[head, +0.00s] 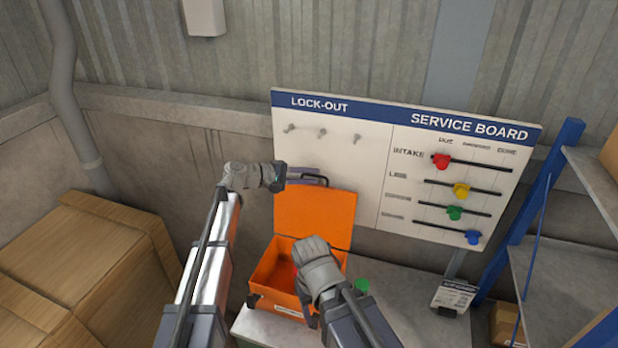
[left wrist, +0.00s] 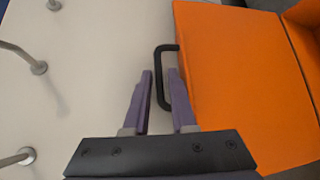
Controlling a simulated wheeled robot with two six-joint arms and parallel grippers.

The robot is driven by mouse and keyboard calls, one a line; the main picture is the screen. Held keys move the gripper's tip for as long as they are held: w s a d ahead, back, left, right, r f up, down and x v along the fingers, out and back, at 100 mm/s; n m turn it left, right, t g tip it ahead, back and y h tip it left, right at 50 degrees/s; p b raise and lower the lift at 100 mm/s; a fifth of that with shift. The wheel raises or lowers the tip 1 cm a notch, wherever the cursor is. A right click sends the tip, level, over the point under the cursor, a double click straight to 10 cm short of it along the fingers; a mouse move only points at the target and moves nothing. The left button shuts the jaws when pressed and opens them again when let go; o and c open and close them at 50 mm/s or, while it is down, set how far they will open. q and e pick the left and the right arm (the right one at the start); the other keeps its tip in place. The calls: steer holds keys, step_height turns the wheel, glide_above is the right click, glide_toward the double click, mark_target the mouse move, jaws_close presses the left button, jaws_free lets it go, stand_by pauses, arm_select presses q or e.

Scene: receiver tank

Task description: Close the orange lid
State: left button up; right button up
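The orange lid (head: 312,217) stands open, roughly upright, at the back of the orange box (head: 273,272). It also shows in the left wrist view (left wrist: 235,85). A black handle (left wrist: 159,75) sticks out from the lid's top edge. My left gripper (left wrist: 159,75) is open, with its purple fingers on either side of the handle's bar; I see no grip on it. In the head view my left gripper (head: 318,178) is at the lid's top edge. My right arm's wrist is in front of the box and covers part of it; its fingers cannot be made out.
A white lock-out and service board (head: 375,195) with pegs and coloured sliders stands close behind the lid. A green object (head: 362,285) is right of the box on the grey bench (head: 400,310). Cardboard boxes (head: 75,265) fill the left; a blue-posted shelf (head: 545,200) stands at right.

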arm_select(q)
jaws_close()
stand_by(1.4)
